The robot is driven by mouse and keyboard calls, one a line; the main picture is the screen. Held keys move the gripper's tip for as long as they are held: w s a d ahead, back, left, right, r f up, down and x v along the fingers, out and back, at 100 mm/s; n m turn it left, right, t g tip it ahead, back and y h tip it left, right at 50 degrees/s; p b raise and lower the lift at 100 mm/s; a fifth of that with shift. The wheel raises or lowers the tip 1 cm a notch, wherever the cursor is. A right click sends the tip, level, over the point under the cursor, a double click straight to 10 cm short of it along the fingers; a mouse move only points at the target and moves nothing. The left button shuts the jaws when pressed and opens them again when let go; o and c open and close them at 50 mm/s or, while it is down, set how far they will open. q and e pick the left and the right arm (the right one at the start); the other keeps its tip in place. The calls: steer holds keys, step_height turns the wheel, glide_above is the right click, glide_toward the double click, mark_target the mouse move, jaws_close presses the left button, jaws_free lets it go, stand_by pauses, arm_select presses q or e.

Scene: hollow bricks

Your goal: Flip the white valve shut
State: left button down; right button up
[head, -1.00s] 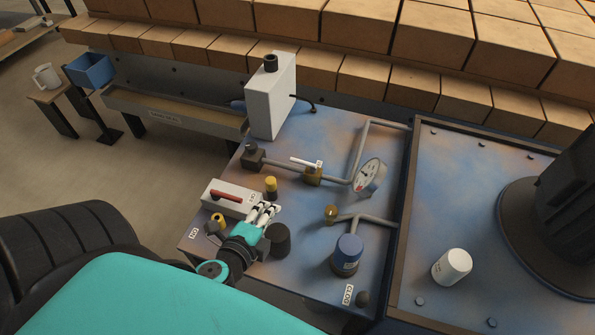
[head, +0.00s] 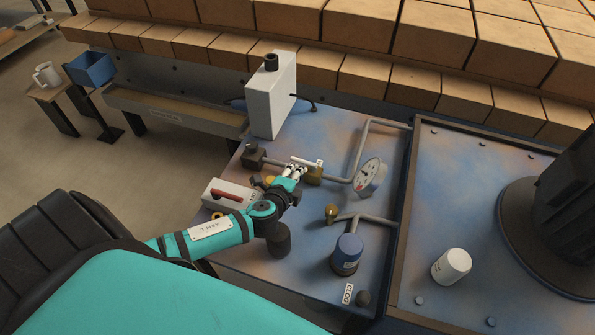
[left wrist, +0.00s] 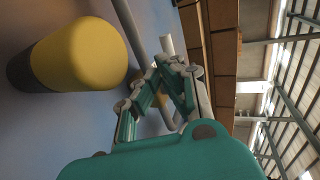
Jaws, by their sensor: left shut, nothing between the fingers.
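The white valve lever (head: 303,161) lies across the pipe on top of a brass valve body (head: 314,175) on the blue panel. The lever points left in the head view. My left gripper (head: 297,171) is shut and empty, with its fingertips right beside the lever, just in front of it. I cannot tell whether they touch. In the left wrist view the shut fingers (left wrist: 171,66) reach towards a pale bar that they partly hide. My right gripper is not in view.
A round gauge (head: 370,177) stands right of the valve. A yellow knob (left wrist: 82,55) is close to my left gripper. A white box with a red handle (head: 225,196), a blue-capped cylinder (head: 347,254) and a tall white box (head: 270,98) stand around.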

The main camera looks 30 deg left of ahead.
arm_select(q)
steer(key=shift+w+f, duration=0.1)
steer(key=shift+w, duration=0.25)
steer(key=shift+a, duration=0.15)
steer(key=shift+w+a, duration=0.2)
steer(key=shift+a, duration=0.05)
steer(key=shift+w+a, duration=0.2)
steer(key=shift+p, duration=0.3)
